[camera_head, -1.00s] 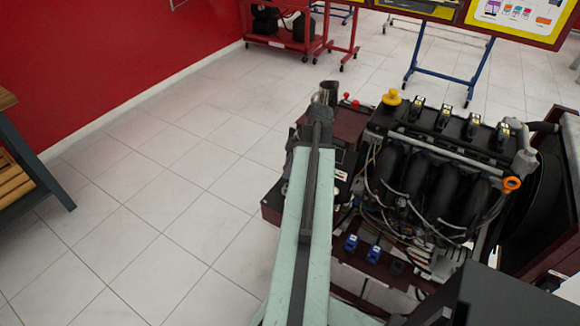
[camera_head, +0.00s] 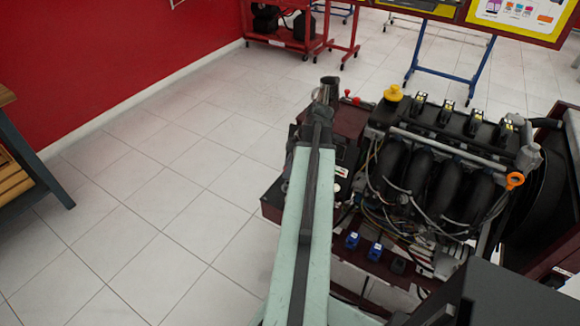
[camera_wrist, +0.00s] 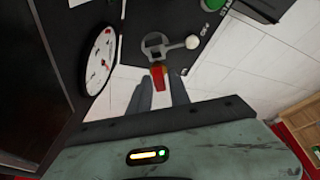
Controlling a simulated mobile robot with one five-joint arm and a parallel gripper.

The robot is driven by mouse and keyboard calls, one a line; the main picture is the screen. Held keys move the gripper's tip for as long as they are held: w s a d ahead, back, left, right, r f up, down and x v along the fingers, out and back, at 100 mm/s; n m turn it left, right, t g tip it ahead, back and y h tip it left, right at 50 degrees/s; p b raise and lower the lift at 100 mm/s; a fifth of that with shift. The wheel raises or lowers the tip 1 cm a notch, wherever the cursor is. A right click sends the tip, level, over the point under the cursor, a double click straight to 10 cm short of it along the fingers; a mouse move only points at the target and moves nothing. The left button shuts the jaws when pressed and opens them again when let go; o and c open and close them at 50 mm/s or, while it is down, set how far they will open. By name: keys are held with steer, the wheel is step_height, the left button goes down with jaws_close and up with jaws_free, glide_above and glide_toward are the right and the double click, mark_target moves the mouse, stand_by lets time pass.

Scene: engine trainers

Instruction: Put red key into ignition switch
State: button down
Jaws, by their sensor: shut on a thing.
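In the wrist view my gripper (camera_wrist: 158,92) is shut on the red key (camera_wrist: 158,77), whose red and orange body shows between the two grey fingers. The key's far end points at a grey fitting (camera_wrist: 155,43) on the black panel, which looks like the ignition switch. The key tip is at or very near the fitting's lower edge; I cannot tell whether it is inside. In the head view my arm reaches toward the left end of the engine trainer (camera_head: 272,208), and its own links hide the key and fingers.
A round white gauge (camera_wrist: 98,60) sits left of the grey fitting, and a green button (camera_wrist: 213,4) is above right. The engine (camera_head: 440,165) fills the head view's right side. Tiled floor lies open at left, with a wooden bench (camera_head: 22,175) at the edge.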

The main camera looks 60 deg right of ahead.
steer(key=shift+f, duration=0.15)
steer(key=shift+f+b, duration=1.05)
steer(key=shift+b, duration=0.15)
steer(key=shift+f, duration=0.15)
steer(key=shift+f+b, duration=0.55)
steer(key=shift+b, duration=0.15)
steer(key=c, duration=1.1)
jaws_free()
steer(key=shift+o, duration=1.4)
